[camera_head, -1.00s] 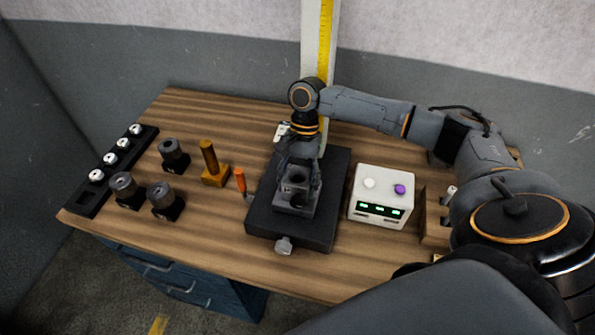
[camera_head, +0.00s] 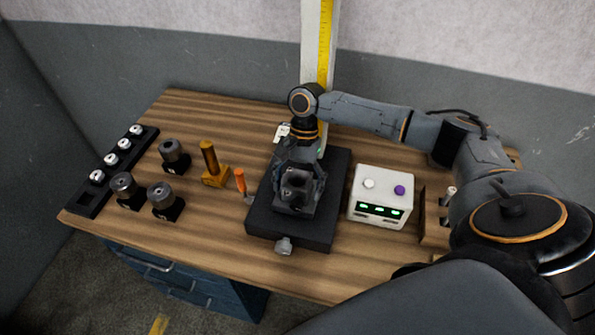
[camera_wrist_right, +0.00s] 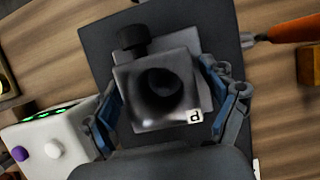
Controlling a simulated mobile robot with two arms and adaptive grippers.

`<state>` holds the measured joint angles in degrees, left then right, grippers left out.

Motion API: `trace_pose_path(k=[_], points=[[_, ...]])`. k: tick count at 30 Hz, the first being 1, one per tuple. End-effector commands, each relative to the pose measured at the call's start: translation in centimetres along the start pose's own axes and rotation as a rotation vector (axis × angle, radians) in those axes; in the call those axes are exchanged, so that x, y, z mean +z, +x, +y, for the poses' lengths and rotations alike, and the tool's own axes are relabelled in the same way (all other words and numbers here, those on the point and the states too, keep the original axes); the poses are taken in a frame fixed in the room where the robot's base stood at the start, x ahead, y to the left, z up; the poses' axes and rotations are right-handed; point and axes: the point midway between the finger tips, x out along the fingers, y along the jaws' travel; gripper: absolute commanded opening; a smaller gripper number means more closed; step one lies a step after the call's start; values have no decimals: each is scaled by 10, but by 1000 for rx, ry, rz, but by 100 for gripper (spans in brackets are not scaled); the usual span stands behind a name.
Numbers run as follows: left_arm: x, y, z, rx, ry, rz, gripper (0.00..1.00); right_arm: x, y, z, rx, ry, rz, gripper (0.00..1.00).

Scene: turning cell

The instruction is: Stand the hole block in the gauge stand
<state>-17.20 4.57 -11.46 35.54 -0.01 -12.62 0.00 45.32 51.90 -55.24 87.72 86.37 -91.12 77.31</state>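The hole block (camera_wrist_right: 139,108) is a grey block with a round dark hole facing up and a small white letter tag. In the head view the hole block (camera_head: 297,187) sits over the black base (camera_head: 262,215) of the gauge stand, on a lighter grey seat. My right gripper (camera_head: 299,180) is over it, fingers spread on either side. In the right wrist view the right gripper (camera_wrist_right: 165,100) has blue-padded fingers beside the block, looking slightly apart from it. Whether the block is fully seated is hard to tell. My left gripper is not in view.
A white box (camera_head: 380,195) with lit displays stands close right of the base. An orange-handled tool (camera_head: 240,182) and a brass-coloured upright piece (camera_head: 213,167) stand left. Several grey cylinders on dark blocks (camera_head: 163,199) and a black rack (camera_head: 92,192) are farther left.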

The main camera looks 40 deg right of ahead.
Motion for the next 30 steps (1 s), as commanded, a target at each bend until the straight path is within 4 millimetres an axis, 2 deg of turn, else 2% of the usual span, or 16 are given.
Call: trace_pose_path(k=[7,11,24,30], points=[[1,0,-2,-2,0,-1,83,-1,1,2,4,3,1,86],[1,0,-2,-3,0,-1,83,1,-7,1,1,3,2,86],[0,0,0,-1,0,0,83,31,-79,-1,-1,1,2,86],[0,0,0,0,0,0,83,37,-92,0,0,1,1,86]])
